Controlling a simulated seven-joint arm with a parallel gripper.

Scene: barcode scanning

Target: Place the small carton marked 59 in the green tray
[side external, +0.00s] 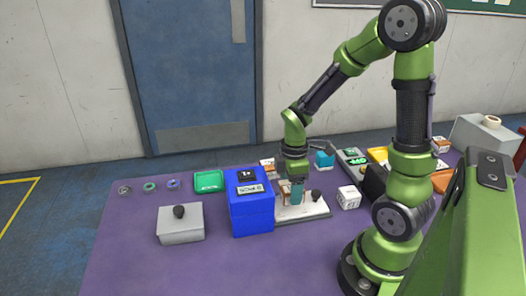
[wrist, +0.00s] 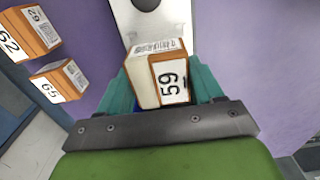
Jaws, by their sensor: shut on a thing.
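The small carton marked 59 (wrist: 172,80) is white and orange-brown, and its number faces up in the wrist view. The teal fingers of my gripper (wrist: 160,88) are on either side of it, shut on it. In the side external view my gripper (side external: 291,188) points down over a white plate, and the carton (side external: 284,189) shows partly between the fingers. I cannot tell whether it touches the plate. The green tray (side external: 209,182) lies flat on the purple table to the left, beyond the blue box, and looks empty. It does not show in the wrist view.
The tall blue box (side external: 251,213) stands between my gripper and the tray. The white plate (side external: 310,209) has a black knob. A grey box with a knob (side external: 181,226) stands front left. Cartons marked 62 (wrist: 28,35) and 65 (wrist: 58,82) lie nearby. Several rings lie left of the tray.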

